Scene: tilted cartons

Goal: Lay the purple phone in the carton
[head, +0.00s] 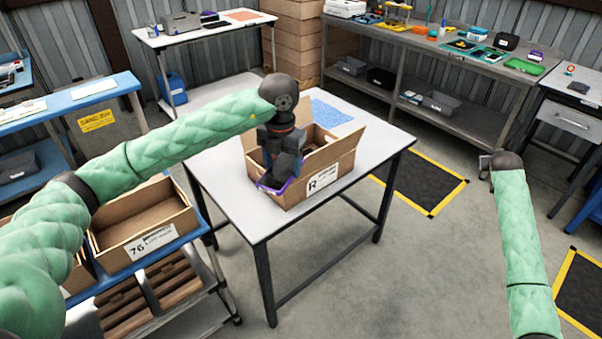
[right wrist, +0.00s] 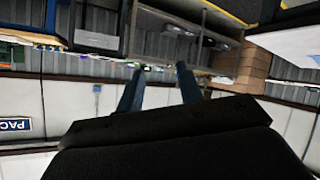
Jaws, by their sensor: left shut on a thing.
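The carton (head: 316,185) is an open brown box with its flaps up and a white label marked R, on a white-topped table. My left gripper (head: 280,178) points down at the carton's left front side and is shut on the purple phone (head: 265,187).
The white table (head: 240,217) has bare room around the carton, and a blue speckled sheet (head: 331,112) lies behind it. Another carton (head: 140,215) stands on a rack at the left. A workbench (head: 440,48) with several items runs along the back wall.

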